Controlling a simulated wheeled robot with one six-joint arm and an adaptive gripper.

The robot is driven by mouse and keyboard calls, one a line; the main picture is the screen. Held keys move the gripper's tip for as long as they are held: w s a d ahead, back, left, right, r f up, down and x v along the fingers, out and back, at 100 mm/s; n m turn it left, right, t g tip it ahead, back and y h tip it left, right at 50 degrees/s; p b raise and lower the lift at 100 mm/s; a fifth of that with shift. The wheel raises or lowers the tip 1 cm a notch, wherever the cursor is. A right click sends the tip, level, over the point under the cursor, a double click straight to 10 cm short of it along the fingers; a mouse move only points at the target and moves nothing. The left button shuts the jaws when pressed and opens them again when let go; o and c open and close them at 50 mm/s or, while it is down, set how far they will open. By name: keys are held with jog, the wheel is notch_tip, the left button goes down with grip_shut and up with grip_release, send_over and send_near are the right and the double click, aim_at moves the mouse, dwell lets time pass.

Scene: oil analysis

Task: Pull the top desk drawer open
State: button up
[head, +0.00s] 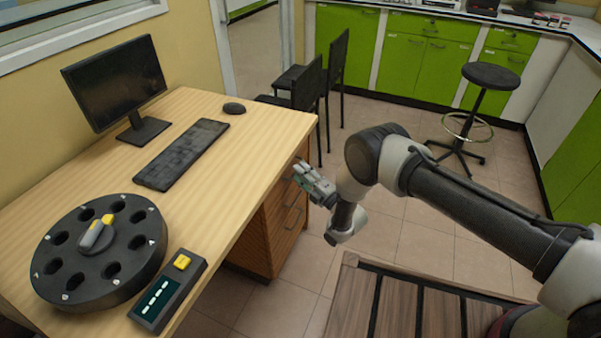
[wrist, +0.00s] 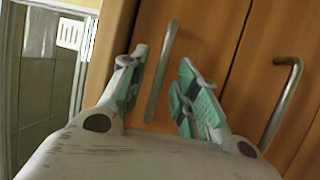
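The wooden desk (head: 215,120) has a drawer unit (head: 262,238) under its right end, and its drawer fronts look shut. My gripper (head: 299,171) is at the upper part of these fronts, just below the desktop edge, and hides part of the top drawer in the head view. In the wrist view my gripper (wrist: 165,75) is open, its green-padded fingers spread apart. A metal bar handle (wrist: 162,68), apparently the top drawer's, shows between the fingers; I cannot tell whether they touch it. A second handle (wrist: 284,100) is to the right, on the neighbouring drawer front.
On the desk are a monitor (head: 115,80), keyboard (head: 182,153), mouse (head: 234,108), black round carousel (head: 118,285) and a small yellow-button device (head: 170,290). Black chairs (head: 306,90) stand behind the desk's far end. A slatted wooden platform (head: 400,305) lies at the front.

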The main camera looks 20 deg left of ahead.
jog(key=shift+w+a, duration=0.15)
jog(key=shift+a, duration=0.15)
grip_shut()
jog(key=shift+d, duration=0.1)
